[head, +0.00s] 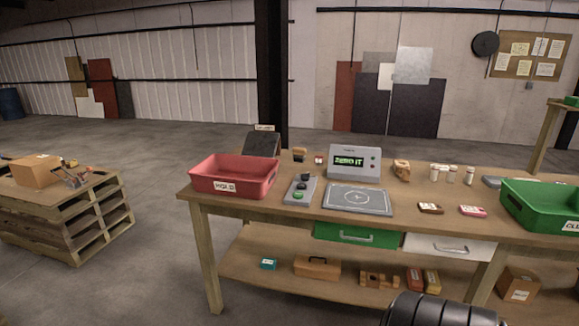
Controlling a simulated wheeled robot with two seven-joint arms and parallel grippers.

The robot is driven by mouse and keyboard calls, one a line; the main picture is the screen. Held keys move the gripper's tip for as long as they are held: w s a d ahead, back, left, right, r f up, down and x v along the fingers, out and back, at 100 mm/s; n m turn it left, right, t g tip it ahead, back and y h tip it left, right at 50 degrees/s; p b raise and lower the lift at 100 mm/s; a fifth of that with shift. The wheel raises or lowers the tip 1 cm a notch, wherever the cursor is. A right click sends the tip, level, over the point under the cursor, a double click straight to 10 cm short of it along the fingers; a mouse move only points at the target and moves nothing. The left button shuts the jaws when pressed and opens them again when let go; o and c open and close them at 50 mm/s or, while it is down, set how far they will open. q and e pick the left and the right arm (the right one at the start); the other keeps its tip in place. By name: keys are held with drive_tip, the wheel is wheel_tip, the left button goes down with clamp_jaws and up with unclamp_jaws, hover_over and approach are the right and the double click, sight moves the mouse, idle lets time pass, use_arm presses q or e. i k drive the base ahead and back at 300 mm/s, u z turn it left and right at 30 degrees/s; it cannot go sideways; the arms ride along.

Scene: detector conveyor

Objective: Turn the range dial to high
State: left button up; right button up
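A small grey control box (301,191) stands on the workbench, left of the flat plate. It has a black knob (304,181) toward the back and a green button (299,195) toward the front. The knob may be the range dial; its markings and setting are too small to read. Behind the plate stands a grey detector unit (368,171) with a green screen (348,161) reading "ZERO IT". Neither of my grippers shows. A dark ribbed cylinder at the bottom edge seems to be part of my own arm.
A red bin (233,178) labelled "HOLD" is left of the box, a green bin (541,206) at the right. The grey plate (358,199) is bare. The bench's front edge has a green drawer (357,235).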

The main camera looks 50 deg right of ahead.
sight(305, 176)
drive_tip(key=z, duration=0.3)
drive_tip(key=i, duration=1)
drive_tip(key=z, duration=1.55)
drive_tip(key=i, duration=0.8)
drive_tip(key=z, duration=0.8)
